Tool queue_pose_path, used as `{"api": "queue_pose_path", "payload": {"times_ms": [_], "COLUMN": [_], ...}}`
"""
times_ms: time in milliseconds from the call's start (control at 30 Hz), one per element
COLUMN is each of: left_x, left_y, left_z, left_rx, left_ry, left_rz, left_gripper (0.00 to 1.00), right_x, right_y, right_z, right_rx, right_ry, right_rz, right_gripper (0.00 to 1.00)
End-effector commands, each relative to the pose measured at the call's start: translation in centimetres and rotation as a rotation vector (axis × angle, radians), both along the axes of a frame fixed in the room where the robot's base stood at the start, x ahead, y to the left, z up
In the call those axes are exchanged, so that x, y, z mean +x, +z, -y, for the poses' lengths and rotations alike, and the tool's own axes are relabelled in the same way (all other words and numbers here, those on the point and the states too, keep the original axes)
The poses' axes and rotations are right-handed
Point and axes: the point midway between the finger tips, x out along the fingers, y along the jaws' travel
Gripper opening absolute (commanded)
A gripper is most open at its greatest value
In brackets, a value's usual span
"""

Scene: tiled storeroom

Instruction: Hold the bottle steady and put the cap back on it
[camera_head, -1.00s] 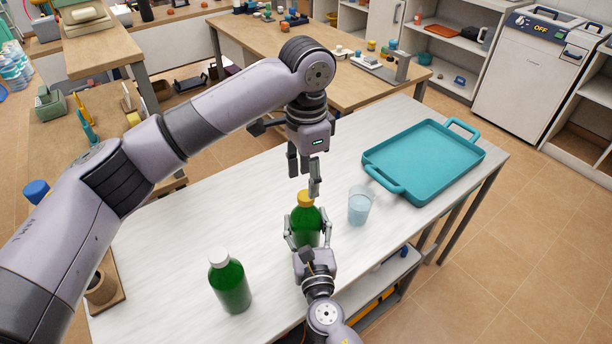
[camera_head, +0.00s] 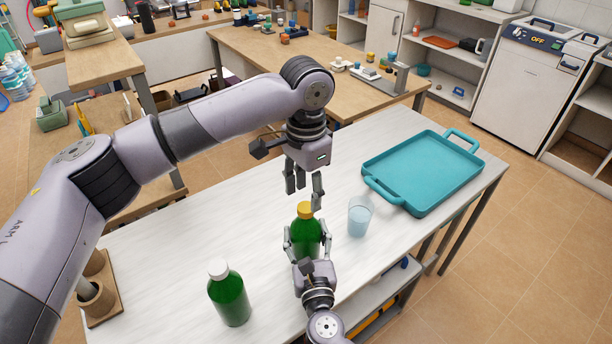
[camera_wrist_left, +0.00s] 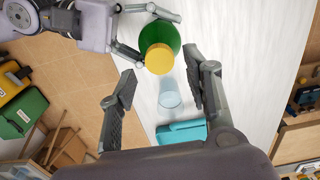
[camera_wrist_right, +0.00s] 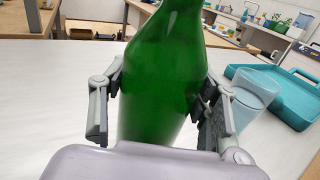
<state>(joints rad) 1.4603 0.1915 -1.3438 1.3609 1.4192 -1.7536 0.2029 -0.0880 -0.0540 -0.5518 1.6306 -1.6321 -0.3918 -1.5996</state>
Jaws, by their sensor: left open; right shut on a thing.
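A green bottle (camera_head: 308,240) stands upright on the white table with a yellow cap (camera_head: 305,210) on its mouth. I cannot tell how tightly the cap sits. My right gripper (camera_head: 306,244) is shut around the bottle's body, one finger on each side, as the right wrist view shows the bottle (camera_wrist_right: 160,85) between its fingers. My left gripper (camera_head: 304,196) is open just above the cap, pointing down. In the left wrist view the cap (camera_wrist_left: 159,58) shows between its spread fingers, which look clear of it. The bottle's mouth is hidden under the cap.
A second green bottle (camera_head: 229,298) with a white cap stands at the front left. A glass of water (camera_head: 360,217) stands close to the right of the held bottle. A teal tray (camera_head: 425,196) lies at the right. A wooden holder (camera_head: 104,308) is at the left edge.

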Motion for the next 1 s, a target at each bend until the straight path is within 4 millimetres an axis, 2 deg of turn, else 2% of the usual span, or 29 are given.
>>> {"api": "queue_pose_path", "payload": {"times_ms": [100,233,633,1000], "left_x": [0.0,0.0,0.0,0.0], "left_y": [-1.8,-3.1,-3.7,-3.7], "left_z": [0.0,0.0,0.0,0.0], "left_rx": [0.001,-0.001,-0.001,-0.001], "left_ry": [-0.001,-0.001,-0.001,-0.002], "left_rz": [-0.001,-0.001,0.001,0.001], "left_gripper": [0.45,0.45,0.45,0.20], "right_x": [0.0,0.0,0.0,0.0], "right_y": [0.0,0.0,0.0,0.0], "right_z": [0.0,0.0,0.0,0.0], "right_rx": [0.001,0.001,0.001,0.001], "right_ry": [0.000,0.000,0.000,0.000], "right_rz": [-0.001,-0.001,-0.001,-0.001], "right_gripper": [0.00,0.00,0.00,0.00]}}
